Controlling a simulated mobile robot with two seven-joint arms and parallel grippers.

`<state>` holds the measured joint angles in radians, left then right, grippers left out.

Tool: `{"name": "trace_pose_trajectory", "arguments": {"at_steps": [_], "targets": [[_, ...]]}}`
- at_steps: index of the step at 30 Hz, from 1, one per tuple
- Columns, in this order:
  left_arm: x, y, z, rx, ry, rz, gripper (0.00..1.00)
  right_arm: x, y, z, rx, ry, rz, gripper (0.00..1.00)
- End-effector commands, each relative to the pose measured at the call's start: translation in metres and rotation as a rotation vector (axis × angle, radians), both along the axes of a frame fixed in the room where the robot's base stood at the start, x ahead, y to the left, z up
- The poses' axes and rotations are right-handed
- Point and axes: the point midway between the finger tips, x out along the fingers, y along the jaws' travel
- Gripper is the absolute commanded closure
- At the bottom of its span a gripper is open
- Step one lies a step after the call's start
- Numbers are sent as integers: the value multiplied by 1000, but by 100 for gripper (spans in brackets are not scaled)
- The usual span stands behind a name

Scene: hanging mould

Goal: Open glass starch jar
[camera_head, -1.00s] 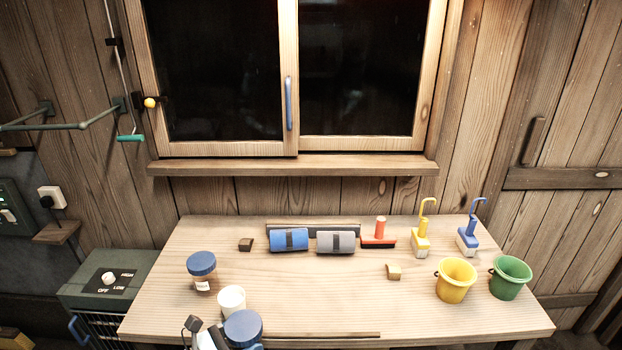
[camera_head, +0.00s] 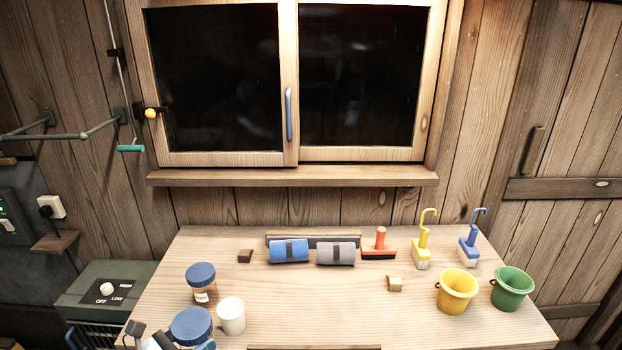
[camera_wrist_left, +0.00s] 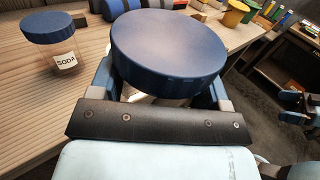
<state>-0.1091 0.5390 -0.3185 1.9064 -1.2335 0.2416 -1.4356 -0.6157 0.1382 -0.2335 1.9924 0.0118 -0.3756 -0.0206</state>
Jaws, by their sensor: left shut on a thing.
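A glass jar with a wide blue lid (camera_head: 191,326) is at the front left of the table in the head view. My left gripper (camera_wrist_left: 165,92) is shut on this jar, its blue fingers on either side below the lid. In the left wrist view the lid (camera_wrist_left: 168,45) sits on the jar and hides most of the glass; no label shows on it. A second blue-lidded jar (camera_head: 201,284), labelled SODA in the left wrist view (camera_wrist_left: 58,40), stands behind it. What looks like my right gripper (camera_wrist_left: 292,108) is partly visible at the right edge of the left wrist view.
A white mug (camera_head: 231,316) stands close to the right of the held jar. Blue (camera_head: 289,250) and grey (camera_head: 336,253) rolls, brushes and two buckets (camera_head: 457,291) stand farther back and right. The table's front middle is mostly clear.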

Motion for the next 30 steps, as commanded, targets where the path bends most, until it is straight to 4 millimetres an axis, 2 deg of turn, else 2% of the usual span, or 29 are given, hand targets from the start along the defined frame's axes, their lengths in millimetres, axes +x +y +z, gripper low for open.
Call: {"name": "trace_pose_trajectory", "arguments": {"at_steps": [3, 17, 30], "targets": [[-2, 6, 11, 5, -4, 49, 72, 0, 0, 0, 0, 0, 0, 0], [-11, 30, 35, -3, 1, 241, 72, 0, -1, 0, -1, 0, -2, 0], [-31, 76, 47, -4, 3, 521, 72, 0, -1, 0, -1, 0, -2, 0]]}}
